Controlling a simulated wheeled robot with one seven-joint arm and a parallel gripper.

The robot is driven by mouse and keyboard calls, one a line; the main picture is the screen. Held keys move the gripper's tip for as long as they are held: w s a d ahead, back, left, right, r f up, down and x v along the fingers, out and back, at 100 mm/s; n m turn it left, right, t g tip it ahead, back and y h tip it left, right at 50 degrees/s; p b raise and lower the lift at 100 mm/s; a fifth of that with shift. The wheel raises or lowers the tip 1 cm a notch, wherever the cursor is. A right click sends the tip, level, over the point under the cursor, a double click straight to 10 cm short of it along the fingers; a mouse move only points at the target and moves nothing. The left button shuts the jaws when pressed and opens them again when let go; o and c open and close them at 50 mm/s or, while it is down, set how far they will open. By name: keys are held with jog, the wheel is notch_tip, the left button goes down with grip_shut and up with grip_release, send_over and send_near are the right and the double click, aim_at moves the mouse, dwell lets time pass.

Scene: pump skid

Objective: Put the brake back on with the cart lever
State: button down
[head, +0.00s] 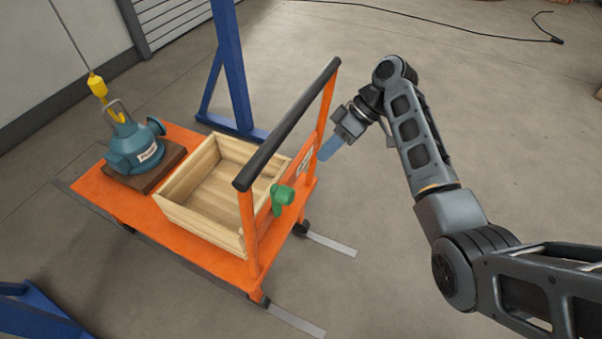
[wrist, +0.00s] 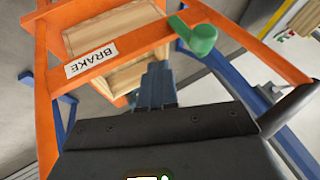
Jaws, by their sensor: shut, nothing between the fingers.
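The orange cart (head: 230,262) has an upright frame with a black handle bar (head: 290,120). A green brake lever (head: 283,196) sits on the frame's crossbar near its nearer post. In the wrist view the lever (wrist: 197,37) is at the upper right of the crossbar, and a white BRAKE label (wrist: 92,59) is at the left. My gripper (head: 328,150) is shut and empty, beside the far post, apart from the lever. In the wrist view my gripper (wrist: 155,85) points toward the crossbar, below and left of the lever.
A wooden box (head: 205,230) and a teal pump (head: 132,145) on a brown block ride on the cart. A yellow hook (head: 98,87) hangs above the pump. Blue gantry legs (head: 232,75) stand behind. Two flat rails (head: 330,243) extend from the cart.

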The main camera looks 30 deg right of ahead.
jog(key=shift+w+d+r+n+g, duration=0.15)
jog(key=shift+d+r, duration=0.25)
jog(key=shift+r, duration=0.25)
jog(key=shift+w+d+r+n+g, duration=0.15)
jog(key=shift+d+r, duration=0.2)
jog(key=shift+r, duration=0.25)
jog(key=s+a+f+p, duration=0.1)
jog(key=a+f+p, duration=0.1)
jog(key=a+f, duration=0.5)
jog(key=shift+s+a+p, duration=0.25)
jog(key=shift+a+p, duration=0.15)
jog(key=shift+a, duration=0.95)
jog(key=shift+a, duration=0.15)
